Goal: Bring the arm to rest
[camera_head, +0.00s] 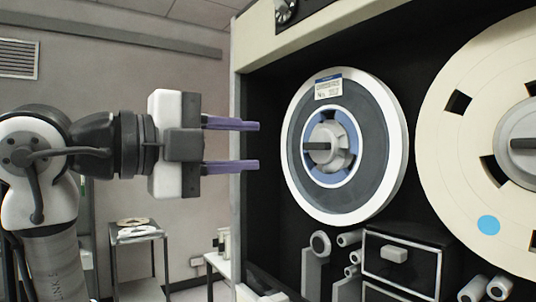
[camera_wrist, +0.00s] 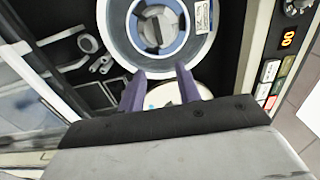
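My gripper (camera_head: 258,145) is in the left half of the head view, held level with its two purple fingers pointing right. The fingers are spread apart with nothing between them. In the wrist view my gripper (camera_wrist: 160,80) also shows its two purple fingers apart. A tape reel (camera_head: 370,190) with a white rim, grey face and blue hub hangs on the dark machine panel to the right of the fingertips, with a visible gap in the head view. The same reel shows at the top of the wrist view (camera_wrist: 190,45).
A large cream reel (camera_head: 450,150) fills the right side. A drawer unit (camera_head: 400,262) and several small cylinders sit below the reels. The machine's pale frame edge (camera_head: 236,130) stands beside the fingers. A small table (camera_head: 138,236) stands behind at left. Control buttons (camera_wrist: 269,71) show in the wrist view.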

